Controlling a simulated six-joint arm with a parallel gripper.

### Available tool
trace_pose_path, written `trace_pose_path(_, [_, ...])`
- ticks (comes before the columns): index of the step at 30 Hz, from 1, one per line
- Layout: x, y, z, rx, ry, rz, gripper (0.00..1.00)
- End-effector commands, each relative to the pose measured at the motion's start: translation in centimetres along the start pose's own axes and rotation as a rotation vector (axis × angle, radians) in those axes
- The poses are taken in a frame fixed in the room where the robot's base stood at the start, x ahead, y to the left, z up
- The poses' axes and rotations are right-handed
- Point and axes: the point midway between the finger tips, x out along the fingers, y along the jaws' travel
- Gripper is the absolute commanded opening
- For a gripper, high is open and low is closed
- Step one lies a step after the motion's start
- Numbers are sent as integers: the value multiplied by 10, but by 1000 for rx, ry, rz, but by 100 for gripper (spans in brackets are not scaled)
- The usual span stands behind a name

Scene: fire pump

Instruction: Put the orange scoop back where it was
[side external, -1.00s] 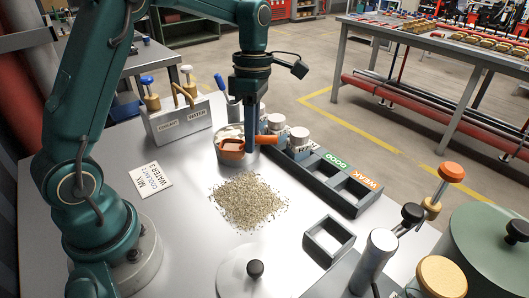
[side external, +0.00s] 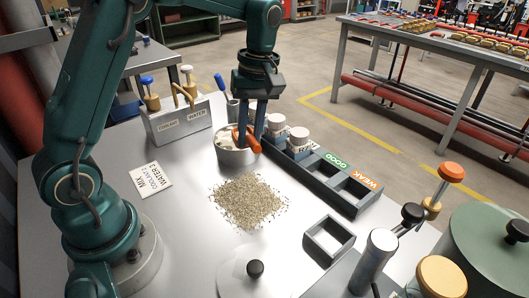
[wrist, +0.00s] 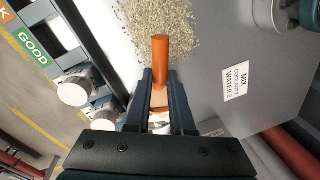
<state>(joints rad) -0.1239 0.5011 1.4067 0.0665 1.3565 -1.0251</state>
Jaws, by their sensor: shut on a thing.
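My gripper (side external: 251,126) points down over the round metal pan (side external: 236,158) near the middle of the table. It is shut on the orange scoop (side external: 252,142), which is at the pan's right rim. I cannot tell whether the scoop touches the pan. In the wrist view the scoop's orange handle (wrist: 160,50) sticks out beyond the two fingers (wrist: 160,95), toward the granules. The scoop's paler orange part lies between the fingers. Pale material shows inside the pan; the fingers hide part of the scoop.
A pile of tan granules (side external: 249,200) lies in front of the pan. A dark tray with GOOD and WEAK labels (side external: 345,179) holds white-capped jars (side external: 299,138) close at right. A holder with COOLANT and WATER labels (side external: 180,125) stands behind left. A square frame (side external: 329,240) sits front right.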

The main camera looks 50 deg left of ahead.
Motion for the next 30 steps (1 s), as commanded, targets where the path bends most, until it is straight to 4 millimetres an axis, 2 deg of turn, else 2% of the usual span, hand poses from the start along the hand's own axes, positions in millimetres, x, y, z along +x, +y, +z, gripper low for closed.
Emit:
trace_pose_path(9, [-12,3,9,735,99,-7,0])
trace_pose_path(15, [-19,6,16,1081,144,-13,0])
trace_pose_path(19, [-26,11,24,1220,162,-15,0])
trace_pose_path(22, [-27,15,34,1247,159,-19,0])
trace_pose_path(26, [-17,27,51,1257,156,-21,0])
trace_pose_path(30, [0,44,78,1257,155,-22,0])
